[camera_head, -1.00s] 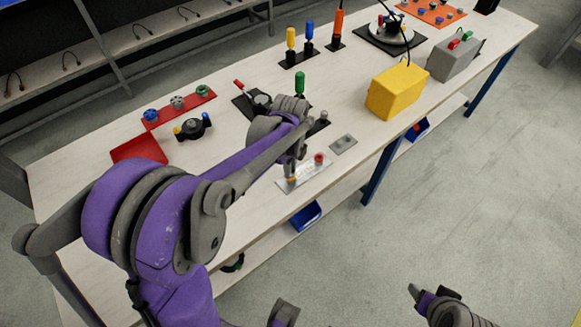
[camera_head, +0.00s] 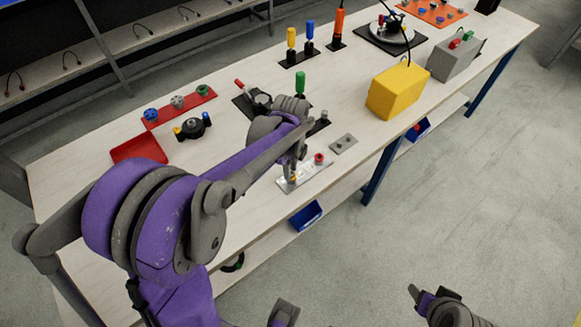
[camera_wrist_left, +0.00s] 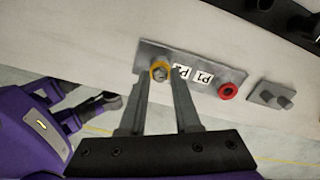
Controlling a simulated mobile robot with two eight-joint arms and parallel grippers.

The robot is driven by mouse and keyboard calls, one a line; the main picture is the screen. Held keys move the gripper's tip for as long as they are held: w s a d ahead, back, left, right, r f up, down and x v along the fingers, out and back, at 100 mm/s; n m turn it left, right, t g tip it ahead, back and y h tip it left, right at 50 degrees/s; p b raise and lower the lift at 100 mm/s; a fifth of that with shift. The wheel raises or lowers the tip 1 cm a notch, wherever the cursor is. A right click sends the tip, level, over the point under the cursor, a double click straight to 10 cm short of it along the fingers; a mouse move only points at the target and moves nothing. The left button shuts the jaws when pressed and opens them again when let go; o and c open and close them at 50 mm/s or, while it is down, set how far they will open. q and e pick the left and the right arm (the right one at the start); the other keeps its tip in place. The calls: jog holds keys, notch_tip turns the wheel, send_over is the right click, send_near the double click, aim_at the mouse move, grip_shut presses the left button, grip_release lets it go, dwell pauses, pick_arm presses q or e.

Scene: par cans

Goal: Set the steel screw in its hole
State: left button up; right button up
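A metal plate (camera_head: 312,176) lies near the table's front edge. It bears a red ring (camera_wrist_left: 228,90), two labels marked P1 and P2, and a yellow ring (camera_wrist_left: 153,71). The steel screw (camera_wrist_left: 161,73) shows as a small grey round head within the yellow ring. How deep it sits cannot be told. My left gripper (camera_wrist_left: 162,75) is over that end of the plate, its fingers on either side of the yellow ring, with gaps showing. In the head view my left gripper (camera_head: 292,174) hides part of this spot. Part of my right arm shows at the lower right; its fingers are unclear.
A small grey plate (camera_head: 343,143) with two studs lies right of the metal plate. A yellow box (camera_head: 397,92) and a grey box (camera_head: 455,58) stand farther right. A green-handled tool (camera_head: 300,82) stands behind my left wrist. A red tray (camera_head: 139,147) lies at left.

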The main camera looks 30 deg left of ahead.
pick_arm(q)
jog(key=o, duration=0.6)
jog(key=shift+c, duration=0.2)
notch_tip(320, 180, up, 11)
jog(key=p, duration=0.1)
jog(key=shift+f, duration=0.1)
